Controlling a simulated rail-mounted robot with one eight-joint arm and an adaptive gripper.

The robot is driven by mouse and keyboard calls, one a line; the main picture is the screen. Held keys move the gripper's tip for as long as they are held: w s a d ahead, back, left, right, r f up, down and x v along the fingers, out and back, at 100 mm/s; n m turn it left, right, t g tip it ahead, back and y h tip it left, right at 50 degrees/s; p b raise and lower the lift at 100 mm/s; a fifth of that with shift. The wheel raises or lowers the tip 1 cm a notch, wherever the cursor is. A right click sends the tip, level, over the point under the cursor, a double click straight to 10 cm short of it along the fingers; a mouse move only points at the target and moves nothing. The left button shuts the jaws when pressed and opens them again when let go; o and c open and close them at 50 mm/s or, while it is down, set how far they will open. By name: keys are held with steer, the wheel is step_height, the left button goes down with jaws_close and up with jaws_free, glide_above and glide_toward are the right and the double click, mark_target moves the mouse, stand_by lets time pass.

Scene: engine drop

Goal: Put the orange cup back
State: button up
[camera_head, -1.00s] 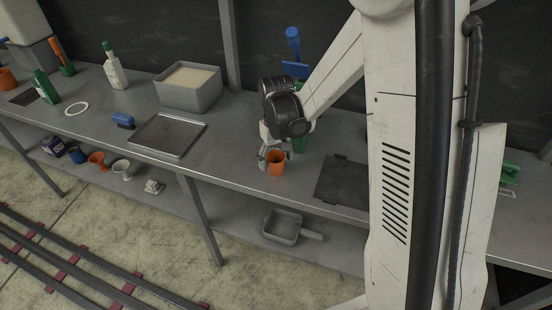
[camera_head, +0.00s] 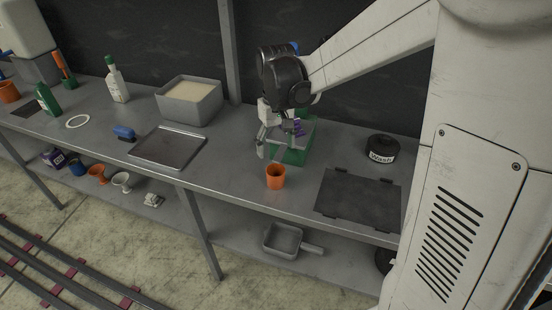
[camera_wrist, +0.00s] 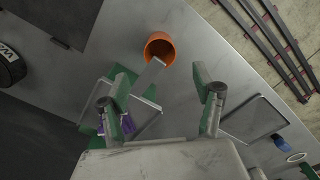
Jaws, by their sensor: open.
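An orange cup (camera_head: 275,177) stands upright on the grey bench, near its front edge, left of a dark square mat. It also shows in the wrist view (camera_wrist: 160,51), beyond the fingertips. My gripper (camera_head: 270,148) is open and empty, above the bench and behind the cup, apart from it. In the wrist view my gripper's fingers (camera_wrist: 160,80) are spread wide with nothing between them. Another orange cup (camera_head: 9,92) stands at the far left end of the bench, and an orange one (camera_head: 98,174) is on the lower shelf.
A green box (camera_head: 288,154) with purple items is close beside my gripper. The dark mat (camera_head: 358,196) and a round black "Wash" container (camera_head: 381,148) lie right. A metal tray (camera_head: 168,148) and a grey bin (camera_head: 189,104) are left.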

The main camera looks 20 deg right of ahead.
step_height(320, 180, up, 2)
steer(key=shift+r, duration=0.25)
steer(key=s+r+t, duration=0.3)
steer(key=s+r, duration=0.3)
steer(key=s, duration=0.3)
steer(key=s+r+m+t, duration=0.1)
steer(key=s+t, duration=0.3)
steer(key=s, duration=0.7)
steer(key=f+b, duration=0.4)
steer(key=f, duration=0.1)
steer(key=shift+s+b, duration=0.35)
steer(key=shift+b, duration=0.05)
